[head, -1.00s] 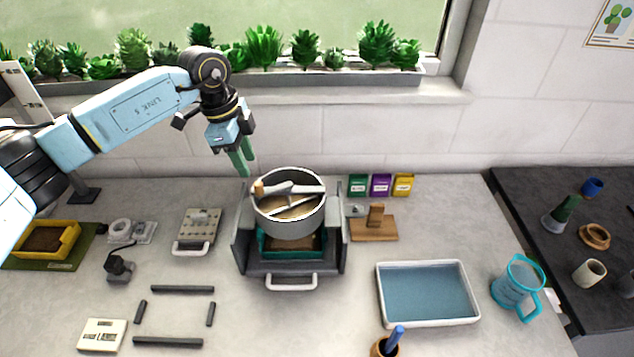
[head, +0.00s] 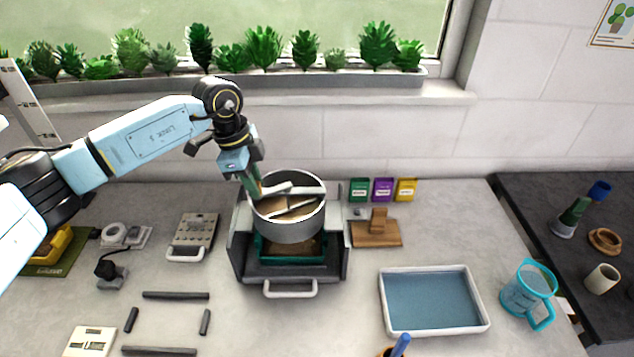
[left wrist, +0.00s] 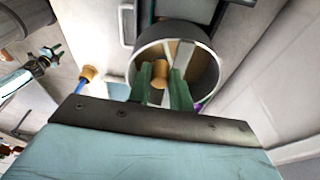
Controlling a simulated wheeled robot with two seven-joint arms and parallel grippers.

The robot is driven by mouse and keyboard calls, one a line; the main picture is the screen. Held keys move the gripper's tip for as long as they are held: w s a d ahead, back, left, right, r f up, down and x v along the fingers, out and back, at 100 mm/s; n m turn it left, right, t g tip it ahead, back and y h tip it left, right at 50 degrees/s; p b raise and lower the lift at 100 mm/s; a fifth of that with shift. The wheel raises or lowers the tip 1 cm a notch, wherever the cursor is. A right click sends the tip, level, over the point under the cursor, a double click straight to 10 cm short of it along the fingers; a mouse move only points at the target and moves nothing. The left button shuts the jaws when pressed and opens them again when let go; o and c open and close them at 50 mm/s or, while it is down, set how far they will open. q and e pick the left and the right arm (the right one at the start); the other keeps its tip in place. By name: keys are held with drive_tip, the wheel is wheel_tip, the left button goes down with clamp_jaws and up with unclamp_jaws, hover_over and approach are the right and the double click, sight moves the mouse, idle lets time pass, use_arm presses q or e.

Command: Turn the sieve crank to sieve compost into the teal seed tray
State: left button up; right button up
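The sieve (head: 290,228) is a grey round drum standing over the teal seed tray (head: 265,254) in a grey frame. A pale crank bar (head: 308,190) crosses its open top, with brown compost visible inside. My left gripper (head: 254,187) is at the drum's left rim, fingers pointing down. In the left wrist view the wooden crank knob (left wrist: 159,74) shows between the green fingertips (left wrist: 161,72). The fingers look apart on either side of it; firm contact cannot be told. The knob is hidden in the head view. My right gripper is not in view.
A wooden block with a handle (head: 376,234) and several seed packets (head: 383,189) stand right of the sieve. A blue-filled tray (head: 432,300) and a teal jug (head: 528,290) are at front right. Dark bars (head: 175,295) lie at front left. The wall is close behind.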

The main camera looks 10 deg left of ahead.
use_arm(q)
drive_tip(key=shift+c, duration=1.1)
drive_tip(key=shift+s+d+r+n+p, duration=0.15)
drive_tip(key=shift+s+d+n+p, duration=0.25)
drive_tip(key=shift+n+p, duration=0.5)
drive_tip(key=shift+s+d+f+n+t+p, duration=0.1)
drive_tip(key=shift+s+d+n+t+p, duration=0.15)
drive_tip(key=shift+n+p, duration=0.35)
drive_tip(key=shift+s+d+f+n+t+p, duration=0.1)
drive_tip(key=shift+s+d+n+t+p, duration=0.1)
drive_tip(key=shift+d+n+p, duration=0.3)
drive_tip(key=shift+a, duration=0.15)
